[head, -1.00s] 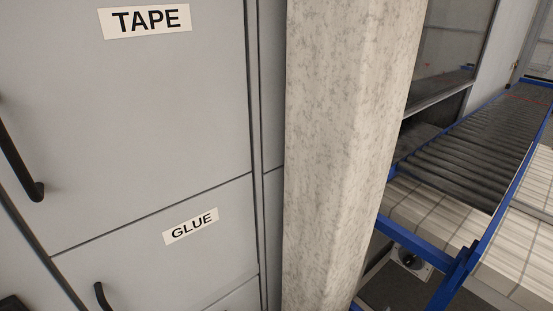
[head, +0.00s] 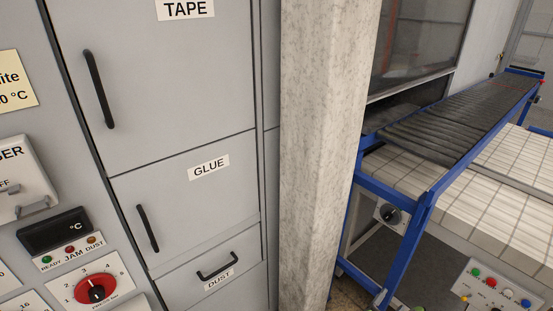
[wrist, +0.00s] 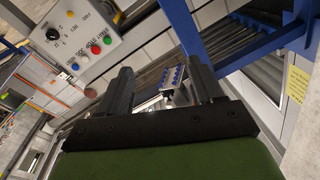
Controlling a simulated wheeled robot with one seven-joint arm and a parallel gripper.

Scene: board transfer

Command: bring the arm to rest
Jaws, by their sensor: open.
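My gripper (wrist: 158,72) shows in the wrist view, with its two dark fingers set apart and nothing held between them. The green part of my wrist fills the bottom of that view. A small pale piece with several blue dots (wrist: 174,76) shows beyond the fingers, apart from them as far as I can tell; what it is, I cannot tell. My arm and gripper do not show in the head view.
The head view has grey cabinet doors labelled TAPE and GLUE (head: 190,200), a DUST drawer, a red dial (head: 97,290), a concrete pillar (head: 322,150) and a blue-framed roller conveyor (head: 435,130). A button panel (wrist: 78,38) is near my gripper.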

